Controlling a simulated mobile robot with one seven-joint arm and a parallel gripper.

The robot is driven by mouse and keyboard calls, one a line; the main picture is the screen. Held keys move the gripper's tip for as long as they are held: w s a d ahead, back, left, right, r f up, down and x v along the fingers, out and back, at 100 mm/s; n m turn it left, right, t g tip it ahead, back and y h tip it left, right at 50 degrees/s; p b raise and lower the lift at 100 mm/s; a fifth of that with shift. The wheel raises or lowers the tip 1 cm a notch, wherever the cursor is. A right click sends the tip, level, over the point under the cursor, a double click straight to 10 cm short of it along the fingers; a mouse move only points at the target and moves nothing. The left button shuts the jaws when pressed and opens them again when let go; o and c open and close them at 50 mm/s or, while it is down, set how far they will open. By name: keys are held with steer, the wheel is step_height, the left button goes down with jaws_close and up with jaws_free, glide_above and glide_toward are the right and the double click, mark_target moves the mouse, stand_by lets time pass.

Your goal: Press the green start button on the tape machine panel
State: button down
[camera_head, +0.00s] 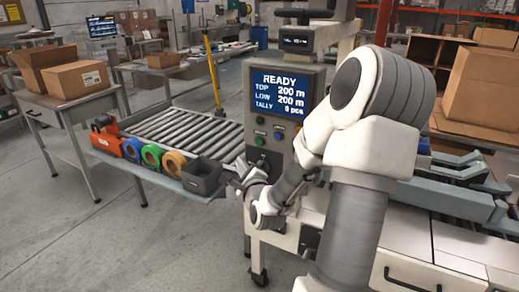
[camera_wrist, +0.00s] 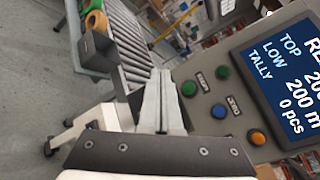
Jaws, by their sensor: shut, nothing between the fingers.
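The tape machine panel (camera_head: 290,85) is a grey box with a lit screen (camera_head: 284,92) reading READY. In the wrist view it shows two round green pieces, one nearer the screen (camera_wrist: 222,72) and one farther from it (camera_wrist: 189,88). A small label, too blurred to read, lies between them. A blue button (camera_wrist: 219,111) and an orange button (camera_wrist: 257,138) sit beside them. My gripper (camera_wrist: 161,73) is shut and empty, its fingertips left of the green pieces. In the head view my gripper (camera_head: 236,170) is low and left of the panel; I cannot tell the gap.
A roller conveyor (camera_head: 185,132) runs left of the panel. Its side shelf carries a grey bin (camera_head: 202,176), coloured tape rolls (camera_head: 151,156) and an orange tool (camera_head: 105,135). Cardboard boxes (camera_head: 75,79) stand on a table at left. Floor at lower left is clear.

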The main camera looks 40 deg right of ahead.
mark_target(259, 142)
steer(key=shift+d, duration=0.1)
stand_by(0.3)
steer(key=shift+w+d, duration=0.55)
steer(key=shift+d, duration=0.8)
steer(key=shift+w+d, duration=0.55)
steer(key=shift+d, duration=0.8)
steer(key=shift+w+d, duration=0.55)
steer(key=shift+d, duration=0.8)
steer(key=shift+d, duration=0.15)
steer(key=shift+w+d+p, duration=0.15)
steer(key=shift+d+p, duration=0.1)
steer(key=shift+p, duration=0.05)
steer(key=shift+w+d, duration=0.2)
steer(key=shift+d, duration=0.2)
steer(key=shift+a, duration=0.1)
steer(key=shift+s+a, duration=0.35)
steer(key=shift+a, duration=0.3)
